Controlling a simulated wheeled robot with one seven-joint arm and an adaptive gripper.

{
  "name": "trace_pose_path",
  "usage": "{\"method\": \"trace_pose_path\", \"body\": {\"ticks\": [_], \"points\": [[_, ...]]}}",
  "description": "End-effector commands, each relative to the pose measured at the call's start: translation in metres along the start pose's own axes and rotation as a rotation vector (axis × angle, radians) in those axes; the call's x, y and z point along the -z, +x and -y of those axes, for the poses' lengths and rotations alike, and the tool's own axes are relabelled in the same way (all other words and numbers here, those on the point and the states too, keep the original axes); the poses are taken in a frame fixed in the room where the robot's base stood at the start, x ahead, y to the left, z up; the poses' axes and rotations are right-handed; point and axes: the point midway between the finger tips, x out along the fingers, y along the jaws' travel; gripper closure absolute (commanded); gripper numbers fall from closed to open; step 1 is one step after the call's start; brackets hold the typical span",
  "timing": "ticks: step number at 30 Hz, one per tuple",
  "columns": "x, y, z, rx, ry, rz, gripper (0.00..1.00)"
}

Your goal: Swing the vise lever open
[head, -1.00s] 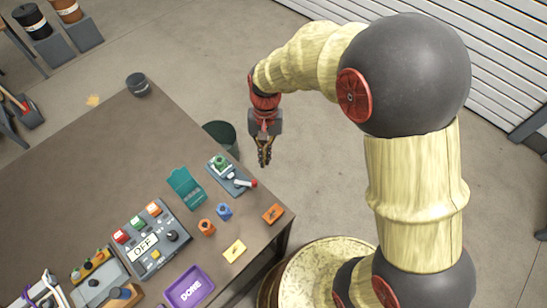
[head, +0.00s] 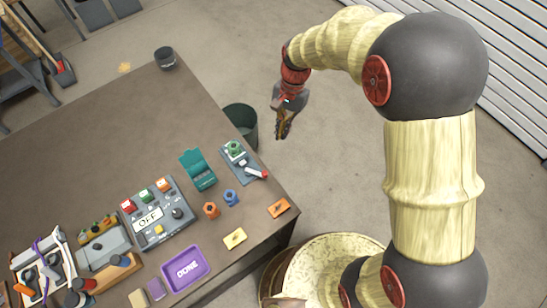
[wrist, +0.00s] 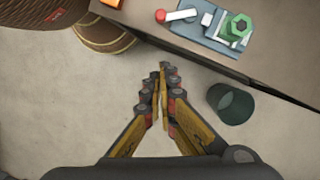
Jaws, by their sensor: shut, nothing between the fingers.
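The vise (head: 239,158) is a small grey plate with a green round part (head: 235,148), near the table's right edge. Its lever (head: 256,172) has a pale shaft and a red tip, and points toward the lower right. In the wrist view the vise (wrist: 212,24) is at the top, with the lever (wrist: 180,15) pointing left. My gripper (head: 282,134) hangs off the table's right side, apart from the vise and lever. In the wrist view my gripper's fingers (wrist: 166,88) are together and empty above the floor.
A dark bin (head: 242,118) stands on the floor by the table edge. Near the vise are a teal holder (head: 198,170), a blue nut (head: 231,197), an orange block (head: 278,208), a control box (head: 157,213) and a purple tray (head: 185,270).

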Motion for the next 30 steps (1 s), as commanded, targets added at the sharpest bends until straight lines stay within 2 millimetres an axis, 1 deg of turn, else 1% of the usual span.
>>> {"method": "trace_pose_path", "body": {"ticks": [5,8,15,19,24,30], "points": [[0.000,0.014,-0.001,-0.003,0.000,0.003,1.00],[0.000,0.031,-0.001,-0.003,0.000,0.002,1.00],[-0.001,0.079,-0.001,-0.003,-0.001,0.003,1.00],[0.000,0.103,-0.001,-0.003,0.000,0.002,1.00],[-0.024,0.107,0.000,0.000,-0.004,-0.001,1.00],[-0.037,0.110,0.000,0.000,-0.002,0.000,1.00]]}}
